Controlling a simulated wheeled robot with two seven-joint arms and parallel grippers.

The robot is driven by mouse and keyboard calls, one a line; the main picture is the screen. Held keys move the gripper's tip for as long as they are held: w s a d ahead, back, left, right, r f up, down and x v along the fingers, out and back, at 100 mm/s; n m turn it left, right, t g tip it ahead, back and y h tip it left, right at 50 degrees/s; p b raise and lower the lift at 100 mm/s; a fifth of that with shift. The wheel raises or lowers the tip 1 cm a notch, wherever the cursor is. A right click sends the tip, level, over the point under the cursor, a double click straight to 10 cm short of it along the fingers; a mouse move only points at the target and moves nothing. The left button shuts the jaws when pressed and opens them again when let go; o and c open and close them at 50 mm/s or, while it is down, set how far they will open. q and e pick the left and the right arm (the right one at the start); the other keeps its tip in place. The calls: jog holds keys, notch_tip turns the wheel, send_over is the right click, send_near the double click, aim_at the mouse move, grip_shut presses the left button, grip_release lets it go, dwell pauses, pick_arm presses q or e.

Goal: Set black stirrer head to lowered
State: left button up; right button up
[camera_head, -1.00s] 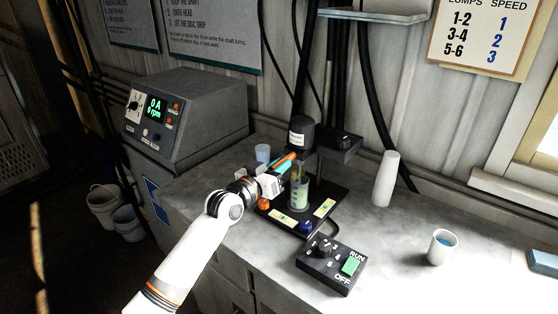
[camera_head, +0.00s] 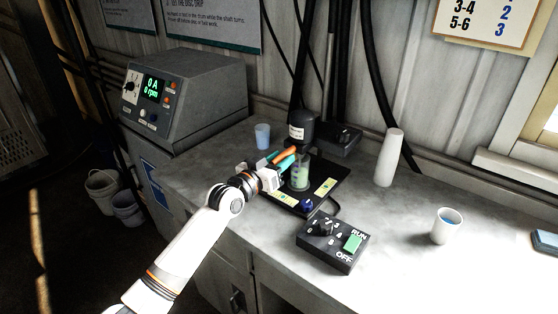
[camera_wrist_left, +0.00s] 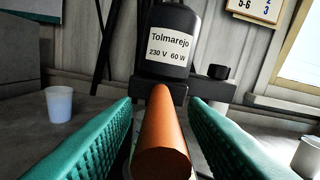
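The black stirrer head (camera_head: 302,128) is a dark cylinder with a white label, held above a clear beaker (camera_head: 299,178) with pale green contents. In the left wrist view the head (camera_wrist_left: 168,42) stands straight ahead, its label legible. An orange handle (camera_head: 286,154) sticks out from the head's side. It points back at the camera in the left wrist view (camera_wrist_left: 160,135). My left gripper (camera_head: 284,163) has teal fingers on either side of this handle, with visible gaps between handle and fingers. Its fingers look open (camera_wrist_left: 161,104). My right gripper is not in view.
A control box (camera_head: 331,241) with dial and green switch sits in front of the black base plate (camera_head: 328,172). A grey console (camera_head: 190,95) reads 0 A, 0 rpm. A blue cup (camera_head: 262,136), a white cylinder (camera_head: 389,158) and a white cup (camera_head: 446,226) stand around. The right counter is mostly clear.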

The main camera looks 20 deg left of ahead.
pick_arm(q)
jog(key=b+v, duration=0.1)
jog(key=v, duration=1.1)
